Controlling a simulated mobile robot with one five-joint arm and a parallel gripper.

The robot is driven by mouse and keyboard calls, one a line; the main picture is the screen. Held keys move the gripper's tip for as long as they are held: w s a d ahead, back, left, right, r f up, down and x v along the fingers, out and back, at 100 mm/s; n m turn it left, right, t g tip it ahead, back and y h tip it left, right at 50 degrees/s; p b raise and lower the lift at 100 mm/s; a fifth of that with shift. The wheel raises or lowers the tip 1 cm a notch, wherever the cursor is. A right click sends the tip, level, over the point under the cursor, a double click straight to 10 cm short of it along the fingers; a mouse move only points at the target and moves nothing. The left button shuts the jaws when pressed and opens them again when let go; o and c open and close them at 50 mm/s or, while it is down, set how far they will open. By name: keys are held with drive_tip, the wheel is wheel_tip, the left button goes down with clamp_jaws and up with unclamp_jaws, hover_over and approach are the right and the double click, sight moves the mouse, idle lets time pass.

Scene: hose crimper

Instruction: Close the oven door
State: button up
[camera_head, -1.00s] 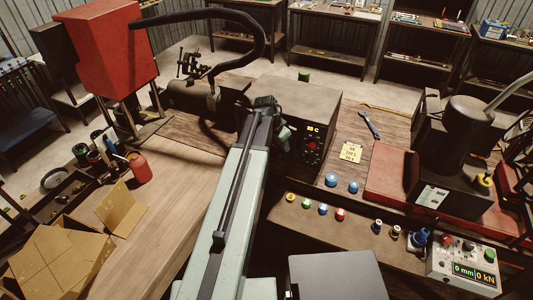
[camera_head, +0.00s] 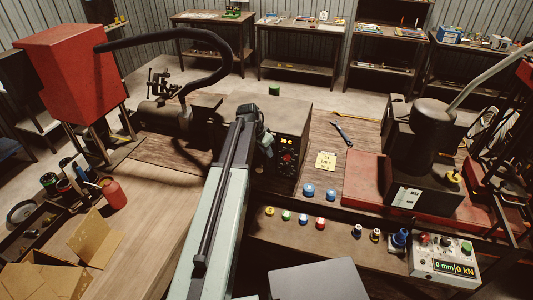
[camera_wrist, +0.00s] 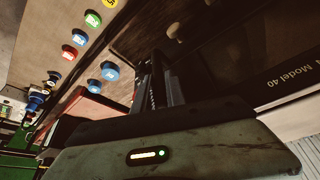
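The oven (camera_head: 288,112) is a dark grey box on the bench, with a small display and a red knob on its front panel. My arm crosses in front of its left part and hides most of the door there. My gripper (camera_head: 262,144) is at the oven front, left of the panel. In the wrist view, my gripper's fingers (camera_wrist: 160,75) lie close together with nothing seen between them. A dark panel marked "Model 40" (camera_wrist: 270,85) fills the right of that view. I cannot tell how far the door stands open, or whether my fingers touch it.
A row of small coloured pieces (camera_head: 303,219) lines the front shelf. A black press (camera_head: 432,145) stands at right. A red machine (camera_head: 62,72) and hose (camera_head: 195,34) are at left.

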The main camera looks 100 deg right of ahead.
drive_tip(key=o, duration=0.4)
drive_tip(key=shift+s+d, duration=0.15)
drive_tip(key=shift+d, duration=0.1)
drive_tip(key=shift+c, duration=0.2)
drive_tip(key=shift+a, duration=0.1)
drive_tip(key=shift+r, duration=0.1)
drive_tip(key=p+v, duration=0.7)
drive_tip(key=shift+w+r, duration=0.25)
drive_tip(key=shift+a, duration=0.15)
